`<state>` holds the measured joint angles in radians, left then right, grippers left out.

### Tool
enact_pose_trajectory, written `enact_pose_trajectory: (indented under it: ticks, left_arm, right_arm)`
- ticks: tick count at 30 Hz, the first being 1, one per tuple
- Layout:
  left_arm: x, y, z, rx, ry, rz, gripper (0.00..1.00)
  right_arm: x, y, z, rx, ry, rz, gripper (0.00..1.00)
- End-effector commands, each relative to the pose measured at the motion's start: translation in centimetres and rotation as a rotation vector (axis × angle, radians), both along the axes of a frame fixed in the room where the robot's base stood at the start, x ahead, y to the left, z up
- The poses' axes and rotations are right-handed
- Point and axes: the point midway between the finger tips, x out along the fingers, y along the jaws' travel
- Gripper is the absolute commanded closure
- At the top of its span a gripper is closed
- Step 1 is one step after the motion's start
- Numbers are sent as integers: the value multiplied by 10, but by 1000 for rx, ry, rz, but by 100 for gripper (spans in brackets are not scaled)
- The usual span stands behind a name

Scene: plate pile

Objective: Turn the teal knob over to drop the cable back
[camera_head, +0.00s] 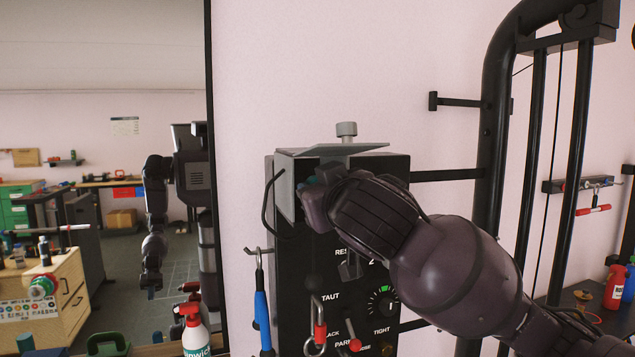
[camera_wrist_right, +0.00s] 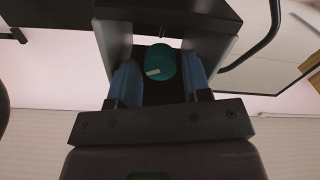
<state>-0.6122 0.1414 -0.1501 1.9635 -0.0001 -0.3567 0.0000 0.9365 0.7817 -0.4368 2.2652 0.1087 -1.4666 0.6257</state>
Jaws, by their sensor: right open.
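The teal knob (camera_wrist_right: 160,62) sits on a black panel under a grey hood, with a pale mark on its face. In the right wrist view my right gripper (camera_wrist_right: 157,80) is open, its two blue fingers on either side of the knob; I cannot tell if they touch it. In the head view my right arm reaches to the black control box (camera_head: 290,300), and the hand (camera_head: 314,200) is at the hood's opening, hiding most of the knob. I cannot make out the cable being held. My left gripper is not surely seen.
The grey hood (camera_head: 340,149) juts over the hand, with a side plate (camera_head: 284,185) at the left. A blue-handled tool (camera_head: 262,315) and red-handled clip (camera_head: 319,325) hang below. A black frame (camera_head: 490,150) stands at the right, and a spray bottle (camera_head: 195,335) at the lower left.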

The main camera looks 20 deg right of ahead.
Motion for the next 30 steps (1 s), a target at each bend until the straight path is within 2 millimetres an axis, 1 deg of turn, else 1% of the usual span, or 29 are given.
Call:
enact_pose_trajectory:
  ticks: [3, 6, 16, 21, 23, 30]
  left_arm:
    - [-2, 0, 0, 0, 8, 1, 100]
    - [-3, 0, -1, 0, 11, 1, 100]
    - [-3, 0, 0, -1, 9, 1, 100]
    - [-3, 0, 1, -1, 6, 1, 100]
    - [-2, 0, 2, -1, 5, 1, 100]
    - [-2, 0, 1, -1, 4, 2, 100]
  right_arm:
    - [12, 0, 1, 1, -1, -2, 56]
    - [16, 0, 1, 0, -1, -1, 56]
    - [19, 1, 0, 0, -1, -1, 56]
    - [19, 1, 0, 0, -1, -1, 82]
    - [19, 1, 0, 0, -1, -1, 90]
    - [19, 1, 0, 24, 0, 0, 90]
